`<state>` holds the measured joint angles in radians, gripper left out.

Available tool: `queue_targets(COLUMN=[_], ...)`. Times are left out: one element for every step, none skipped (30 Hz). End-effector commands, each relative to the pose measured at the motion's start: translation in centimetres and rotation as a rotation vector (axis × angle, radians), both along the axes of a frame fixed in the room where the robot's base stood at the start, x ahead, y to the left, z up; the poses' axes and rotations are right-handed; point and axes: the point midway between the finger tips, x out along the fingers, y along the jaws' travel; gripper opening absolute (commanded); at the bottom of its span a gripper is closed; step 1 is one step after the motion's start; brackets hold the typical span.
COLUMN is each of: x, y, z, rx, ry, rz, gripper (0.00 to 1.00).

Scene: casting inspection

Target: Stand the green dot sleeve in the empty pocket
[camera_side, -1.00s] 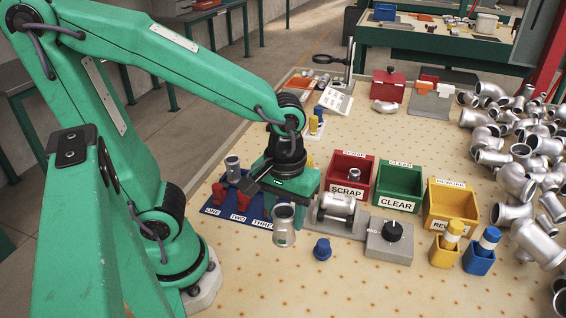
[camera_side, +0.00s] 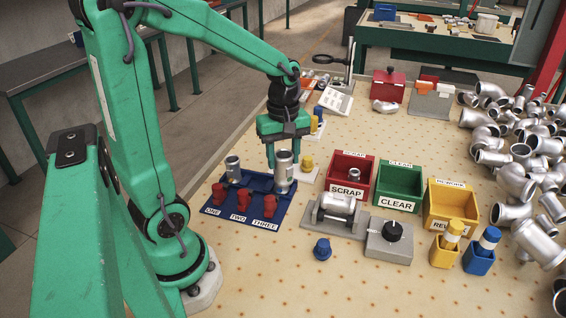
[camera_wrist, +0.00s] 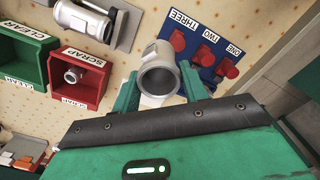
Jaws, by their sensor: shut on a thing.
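My gripper (camera_side: 284,160) is shut on a silver metal sleeve (camera_side: 284,178), upright at the right end of the blue tray (camera_side: 233,215). I cannot tell whether its base touches the tray. In the wrist view the sleeve (camera_wrist: 158,78) sits between my gripper's fingers (camera_wrist: 160,92), its open end facing the camera. I cannot make out a green dot on it. The tray carries labels ONE, TWO and THREE and red knobs (camera_side: 243,200). Another silver sleeve (camera_side: 232,166) stands at its left, behind ONE. The held sleeve is behind THREE. The pocket floors are not clear.
Right of the tray, a grey cradle (camera_side: 318,220) holds a lying silver part (camera_side: 338,204). Beyond are a red SCRAP bin (camera_side: 347,193) with a part inside, a green CLEAR bin (camera_side: 397,203) and a yellow bin (camera_side: 447,220).

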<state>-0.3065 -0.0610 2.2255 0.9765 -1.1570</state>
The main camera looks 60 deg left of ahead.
Motion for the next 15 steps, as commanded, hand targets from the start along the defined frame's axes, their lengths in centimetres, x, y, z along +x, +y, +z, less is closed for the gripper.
queue_targets(x=[0.1, 0.1, 0.2, 0.1, 0.1, 0.1, 0.0, 0.0, -0.2, -0.3, -0.3, -0.5, -0.6, -0.8, -0.9], y=[1.2, 1.8, 2.7, 3.4, 4.0, 4.9, 5.6, 6.2, 7.1, 7.8, 8.4, 9.2, 9.8, 10.3, 11.0], z=[0.0, 0.0, -0.1, -0.1, -0.1, -0.2, -0.2, -0.3, -0.3, -0.3, -0.4, -0.4, -0.5, -0.5, -0.6], rx=[0.0, 0.0, 0.0, 0.0, 0.0, 0.0, 0.0, 0.0, 0.0, 0.0, 0.0, 0.0, 0.0, 0.0, 0.0], ry=[0.0, 0.0, 0.0, 0.0, 0.0, 0.0, 0.0, 0.0, 0.0, 0.0, 0.0, 0.0, 0.0, 0.0, 0.0], rz=[0.048, 0.075, 0.109, 0.136, 0.162, 0.197, 0.224, 0.249, 0.285, 0.311, 0.334, 0.366, 0.389, 0.41, 0.436], gripper=[0.09, 0.09, 0.09, 0.09, 0.09, 0.09, 0.09, 0.09, 0.09, 0.09, 0.09, 0.09, 0.09, 0.09, 0.09])
